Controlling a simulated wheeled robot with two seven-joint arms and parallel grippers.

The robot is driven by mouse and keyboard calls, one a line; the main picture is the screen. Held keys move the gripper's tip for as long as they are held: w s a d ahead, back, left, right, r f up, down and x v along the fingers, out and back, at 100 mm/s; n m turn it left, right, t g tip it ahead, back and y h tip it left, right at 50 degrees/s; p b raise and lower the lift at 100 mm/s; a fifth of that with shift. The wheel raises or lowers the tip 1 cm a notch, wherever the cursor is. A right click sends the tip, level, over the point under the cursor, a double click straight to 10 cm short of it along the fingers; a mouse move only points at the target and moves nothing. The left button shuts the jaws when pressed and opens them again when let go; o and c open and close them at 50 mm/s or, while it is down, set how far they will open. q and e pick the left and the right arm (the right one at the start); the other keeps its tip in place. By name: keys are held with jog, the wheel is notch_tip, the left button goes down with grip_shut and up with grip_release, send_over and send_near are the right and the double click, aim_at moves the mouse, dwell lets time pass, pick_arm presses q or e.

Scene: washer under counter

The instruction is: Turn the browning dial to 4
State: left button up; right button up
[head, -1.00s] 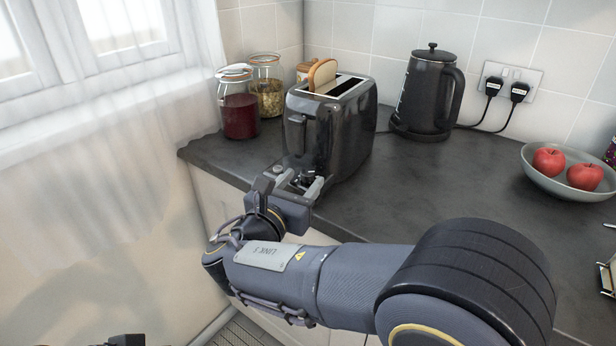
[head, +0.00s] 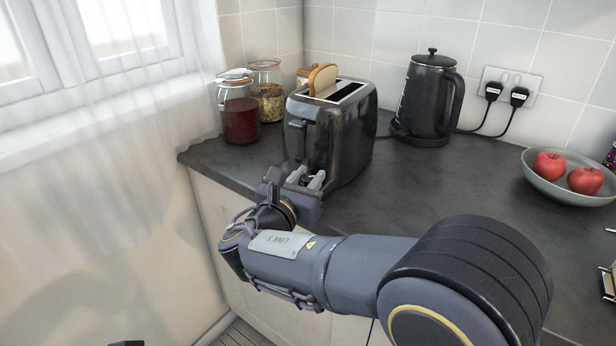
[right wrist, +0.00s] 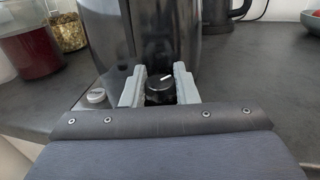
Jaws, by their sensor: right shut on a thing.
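The black toaster (head: 335,130) stands on the dark counter with a slice of bread (head: 322,80) in a slot. Its lever (head: 297,124) is high on the end facing me. My right gripper (head: 307,180) is at the low part of that end. In the right wrist view, the black browning dial (right wrist: 160,91) sits between the two grey fingers (right wrist: 159,88), which are shut on it. A white mark on the dial points up and to the right. Scale numbers cannot be read. In the head view the gripper hides the dial.
A round pale button (right wrist: 97,96) is left of the fingers. A red-filled jar (head: 239,112) and a grain jar (head: 267,92) stand left of the toaster, a black kettle (head: 428,98) right. A bowl (head: 560,190) holds two apples.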

jog(key=n+y+b, duration=0.1)
jog(key=y, duration=0.1)
jog(key=n+t+y+b, duration=0.1)
jog(key=y, duration=0.1)
jog(key=shift+d+f+n, duration=0.2)
jog(key=shift+n, duration=0.1)
jog(key=shift+n+y+b, duration=0.35)
jog(key=shift+n+y, duration=0.05)
jog(key=shift+y, duration=0.3)
jog(key=shift+a+r+n+t+y, duration=0.15)
jog(key=shift+n+t+y, duration=0.15)
jog(key=shift+n+y, duration=0.25)
jog(key=shift+y, duration=0.25)
jog(key=o, duration=1)
jog(key=shift+c, duration=0.2)
jog(key=shift+s, duration=0.15)
jog(key=s, duration=0.7)
jog(key=shift+s+r, duration=0.15)
jog(key=shift+s, duration=0.2)
jog(key=shift+a, duration=0.15)
